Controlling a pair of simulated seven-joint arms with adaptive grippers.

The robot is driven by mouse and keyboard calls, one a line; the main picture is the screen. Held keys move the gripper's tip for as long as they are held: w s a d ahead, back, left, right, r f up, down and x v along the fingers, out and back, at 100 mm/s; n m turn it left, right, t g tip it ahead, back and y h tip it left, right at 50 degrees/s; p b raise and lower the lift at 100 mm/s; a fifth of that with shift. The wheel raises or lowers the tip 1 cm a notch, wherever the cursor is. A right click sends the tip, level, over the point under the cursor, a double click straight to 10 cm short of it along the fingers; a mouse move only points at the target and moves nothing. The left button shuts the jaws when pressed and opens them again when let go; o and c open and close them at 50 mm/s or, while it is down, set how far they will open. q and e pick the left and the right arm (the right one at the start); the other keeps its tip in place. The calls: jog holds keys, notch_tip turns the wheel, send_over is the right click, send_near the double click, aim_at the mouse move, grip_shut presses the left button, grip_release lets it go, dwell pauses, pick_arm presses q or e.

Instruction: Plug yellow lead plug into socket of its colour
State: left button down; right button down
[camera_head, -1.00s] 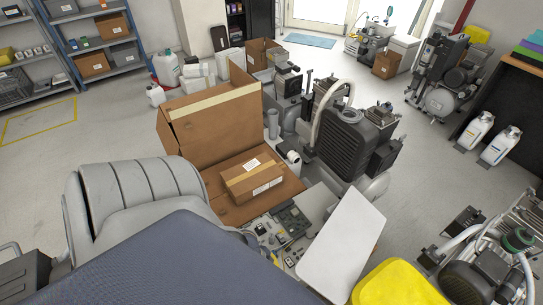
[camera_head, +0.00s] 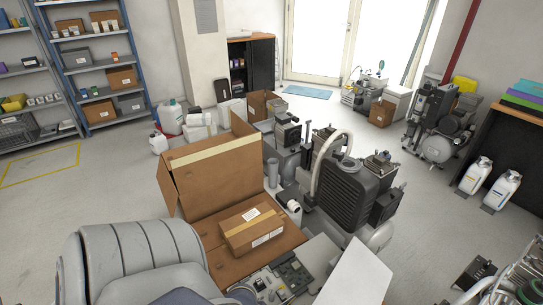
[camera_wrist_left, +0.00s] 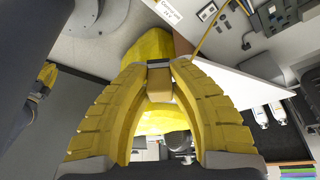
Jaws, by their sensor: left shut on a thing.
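My left gripper (camera_wrist_left: 160,70) shows in the left wrist view as two yellow ridged fingers. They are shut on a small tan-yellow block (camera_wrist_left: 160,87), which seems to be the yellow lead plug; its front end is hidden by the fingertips. A thin yellow lead (camera_wrist_left: 206,38) runs beyond the fingers towards the upper right. A dark panel unit (camera_wrist_left: 276,14) is at the upper right, apart from the gripper; its socket colours are too small to tell. In the head view, a work area with a circuit board (camera_head: 289,274) lies at the bottom middle. Neither gripper shows in the head view.
A white panel (camera_head: 357,275) stands right of the work area; a white panel (camera_wrist_left: 243,82) also shows in the wrist view. A parcel (camera_head: 251,228) lies by a large open carton (camera_head: 212,180). A black finned compressor (camera_head: 343,195) stands behind.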

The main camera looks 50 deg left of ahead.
pick_arm(q)
jog(key=n, duration=0.2)
jog(key=n+t+y, duration=0.1)
jog(key=n, duration=0.2)
jog(key=shift+d+y, duration=0.15)
jog(key=shift+y, duration=0.15)
jog(key=n+y, duration=0.1)
jog(key=n, duration=0.2)
jog(key=shift+t, duration=0.3)
notch_tip(320, 180, down, 12)
jog(key=shift+r, duration=0.2)
jog(key=shift+f, duration=0.1)
dwell(0.4)
jog(key=shift+f, duration=3.45)
jog(key=shift+f, duration=0.95)
dwell(0.3)
jog(key=c, duration=0.8)
grip_release()
